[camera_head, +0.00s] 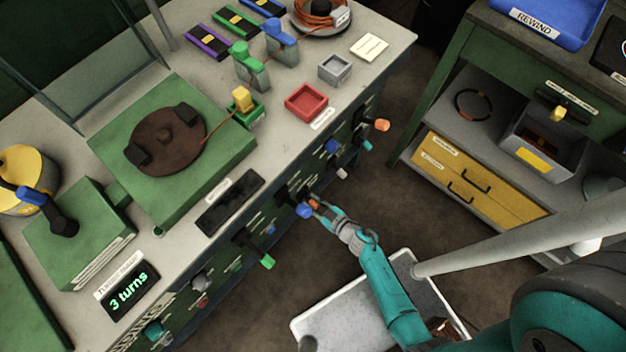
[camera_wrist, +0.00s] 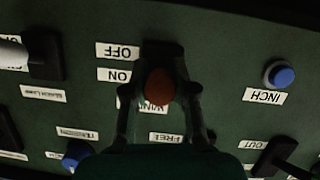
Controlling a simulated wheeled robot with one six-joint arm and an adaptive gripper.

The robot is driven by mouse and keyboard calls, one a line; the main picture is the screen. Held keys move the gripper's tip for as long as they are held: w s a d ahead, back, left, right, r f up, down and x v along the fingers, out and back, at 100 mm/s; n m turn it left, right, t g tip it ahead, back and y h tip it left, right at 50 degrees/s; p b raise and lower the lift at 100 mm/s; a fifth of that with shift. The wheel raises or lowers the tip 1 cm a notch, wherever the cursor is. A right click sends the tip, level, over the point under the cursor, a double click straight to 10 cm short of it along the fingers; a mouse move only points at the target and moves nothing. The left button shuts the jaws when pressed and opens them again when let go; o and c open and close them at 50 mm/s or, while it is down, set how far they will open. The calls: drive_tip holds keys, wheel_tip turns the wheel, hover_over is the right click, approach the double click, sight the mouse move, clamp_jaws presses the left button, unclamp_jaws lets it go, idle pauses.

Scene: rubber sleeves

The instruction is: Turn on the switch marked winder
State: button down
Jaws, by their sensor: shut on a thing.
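The winder switch has an orange-red knob (camera_wrist: 160,87) on a dark green panel in the wrist view. Its label, partly hidden by my fingers, shows letters like "WIN". An OFF label (camera_wrist: 118,51) and an ON label (camera_wrist: 114,75) sit beside it, upside down in this view. My gripper (camera_wrist: 163,98) is closed around the knob, one finger on each side. In the head view my gripper (camera_head: 318,207) reaches the bench front, and a bit of orange shows at its tip. I cannot tell the lever's exact position.
A blue INCH button (camera_wrist: 279,75) is to the right on the panel; a white-tipped lever (camera_wrist: 14,54) is to the left. Along the bench front are green (camera_head: 267,262) and orange (camera_head: 382,125) knobs. A display (camera_head: 129,299) reads "3 turns". A pale tray (camera_head: 335,310) is below my arm.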

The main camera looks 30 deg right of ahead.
drive_tip(key=shift+w+r+g+h, duration=0.1)
drive_tip(key=shift+r+g+h, duration=0.25)
drive_tip(key=shift+g, duration=0.55)
drive_tip(key=shift+r+g+h, duration=0.25)
drive_tip(key=shift+r+g, duration=0.15)
drive_tip(key=shift+g, duration=0.5)
drive_tip(key=shift+r+g, duration=0.15)
drive_tip(key=shift+g, duration=0.25)
drive_tip(key=c, duration=0.9)
unclamp_jaws()
drive_tip(key=v, duration=1.2)
drive_tip(key=shift+a, duration=0.15)
drive_tip(key=shift+a, duration=0.1)
